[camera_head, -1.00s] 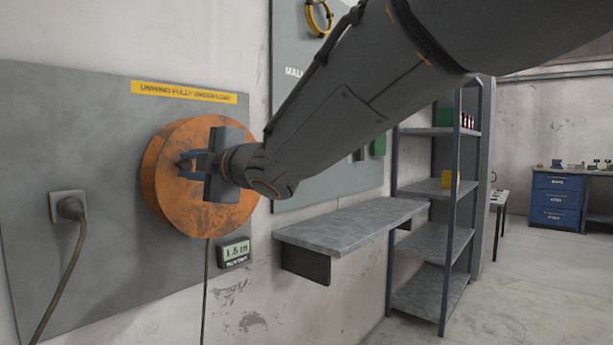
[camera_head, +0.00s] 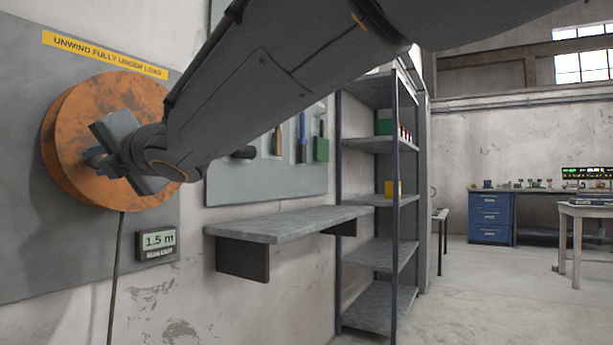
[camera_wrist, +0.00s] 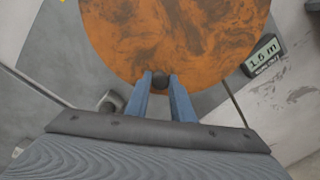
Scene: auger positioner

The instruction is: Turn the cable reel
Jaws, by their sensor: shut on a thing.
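The cable reel (camera_head: 82,112) is a round orange, rust-stained drum on a grey wall panel, at the left in the head view. It fills the top of the wrist view (camera_wrist: 180,35). My gripper (camera_head: 92,160) is at the reel's face, toward its lower part. In the wrist view my gripper's blue fingers (camera_wrist: 160,85) are shut on the reel's dark round knob (camera_wrist: 161,80) near the rim. A cable (camera_head: 116,260) hangs straight down from the reel. My arm hides part of the reel's right side.
A small display (camera_head: 157,242) beside the reel reads 1.5 m. A yellow sign (camera_head: 104,54) above reads "UNWIND FULLY UNDER LOAD". A grey wall shelf (camera_head: 285,224) and a shelving rack (camera_head: 375,255) stand to the right. Floor (camera_head: 480,300) beyond the rack is clear.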

